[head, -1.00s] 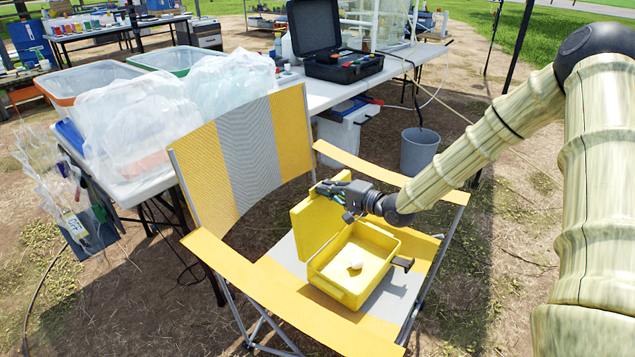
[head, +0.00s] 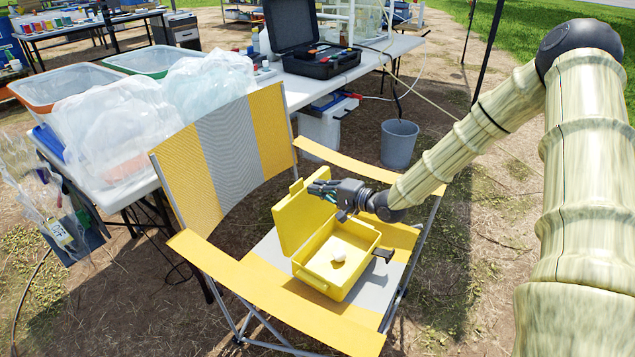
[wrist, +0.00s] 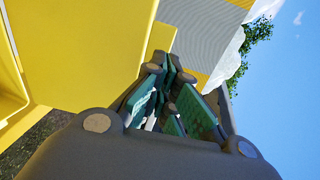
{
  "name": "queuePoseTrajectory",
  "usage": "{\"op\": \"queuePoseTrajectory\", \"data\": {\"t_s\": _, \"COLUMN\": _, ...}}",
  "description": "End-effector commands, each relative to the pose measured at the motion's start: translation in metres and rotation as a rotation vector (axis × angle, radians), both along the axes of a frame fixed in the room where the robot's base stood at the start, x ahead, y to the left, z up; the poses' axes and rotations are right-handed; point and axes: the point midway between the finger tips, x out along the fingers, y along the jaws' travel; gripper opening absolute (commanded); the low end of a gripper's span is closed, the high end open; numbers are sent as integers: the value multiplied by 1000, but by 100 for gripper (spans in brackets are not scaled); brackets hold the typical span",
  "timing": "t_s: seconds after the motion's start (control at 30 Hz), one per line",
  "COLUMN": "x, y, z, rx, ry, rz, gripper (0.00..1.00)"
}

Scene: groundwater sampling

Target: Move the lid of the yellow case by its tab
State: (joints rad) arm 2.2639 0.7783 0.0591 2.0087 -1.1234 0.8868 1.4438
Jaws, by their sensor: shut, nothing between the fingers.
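The yellow case (head: 322,282) sits on the seat of a folding chair, with a small white object (head: 338,255) inside. Its lid (head: 301,218) stands raised, roughly upright, on the far left side. A small yellow tab (head: 296,186) shows at the lid's top edge; a yellow piece that looks like it shows in the wrist view (wrist: 160,40). A dark piece (head: 383,254) sticks out from the case's right side. My gripper (head: 320,187) is shut and empty, beside the lid's upper right edge. I cannot tell whether it touches the lid.
The yellow and grey chair has a backrest (head: 225,150) behind the lid and armrests (head: 345,162) on both sides. A white table (head: 365,68) behind bears an open black case (head: 305,40) and bagged tubs. A grey bucket (head: 399,145) stands on the ground.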

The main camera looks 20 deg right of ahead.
Motion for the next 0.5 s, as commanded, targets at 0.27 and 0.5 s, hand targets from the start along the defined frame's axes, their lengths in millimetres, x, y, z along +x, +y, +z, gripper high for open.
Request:
{"op": "queuePoseTrajectory", "data": {"t_s": 0.27, "x": -49, "y": -34, "z": 10, "rx": 2, "ry": 0, "rz": -11, "gripper": 0}}
{"op": "queuePoseTrajectory", "data": {"t_s": 0.5, "x": -77, "y": -50, "z": 14, "rx": 0, "ry": 1, "rz": -10, "gripper": 0}}
